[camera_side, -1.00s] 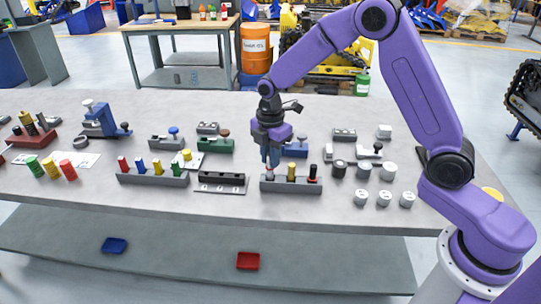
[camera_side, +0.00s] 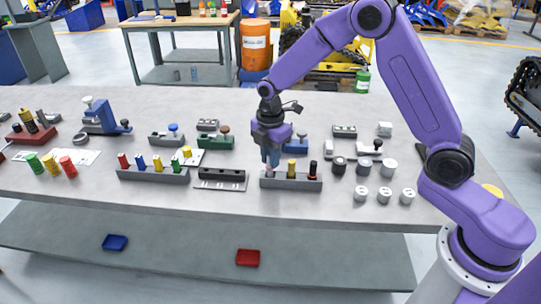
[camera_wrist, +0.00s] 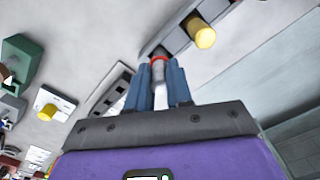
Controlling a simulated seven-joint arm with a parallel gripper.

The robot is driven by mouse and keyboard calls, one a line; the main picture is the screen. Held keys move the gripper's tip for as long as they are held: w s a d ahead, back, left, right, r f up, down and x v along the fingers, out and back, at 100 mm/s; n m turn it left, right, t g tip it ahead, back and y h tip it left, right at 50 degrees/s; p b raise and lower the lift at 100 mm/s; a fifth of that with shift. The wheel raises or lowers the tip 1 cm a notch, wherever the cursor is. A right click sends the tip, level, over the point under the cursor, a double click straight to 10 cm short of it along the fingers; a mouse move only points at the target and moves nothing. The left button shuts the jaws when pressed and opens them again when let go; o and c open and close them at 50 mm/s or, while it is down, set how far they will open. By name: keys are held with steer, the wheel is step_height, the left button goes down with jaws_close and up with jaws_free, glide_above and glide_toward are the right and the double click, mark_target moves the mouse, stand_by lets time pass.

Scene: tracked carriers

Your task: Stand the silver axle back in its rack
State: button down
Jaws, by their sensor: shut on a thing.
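My gripper (camera_side: 271,163) points down over the left end of a grey rack (camera_side: 292,184). In the wrist view, its blue fingers (camera_wrist: 158,88) are shut on the silver axle (camera_wrist: 159,73), which has a red ring near its far end. The rack also shows in the wrist view (camera_wrist: 176,42). The axle's lower end meets or overlaps the rack's end there; I cannot tell how deep it sits. A gold axle (camera_side: 292,168) stands in the rack's middle and a black one (camera_side: 313,169) at its right. In the side view the fingers mostly hide the silver axle.
A dark slotted rack (camera_side: 220,179) lies just left, beyond it a rack of coloured pegs (camera_side: 153,175). Several round parts (camera_side: 361,194) stand to the right. The table front is clear.

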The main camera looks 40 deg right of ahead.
steer(key=shift+f, duration=0.8)
stand_by(0.4)
steer(key=shift+c, duration=2.3)
jaws_free()
steer(key=shift+r, duration=0.1)
steer(key=shift+r, duration=3.4)
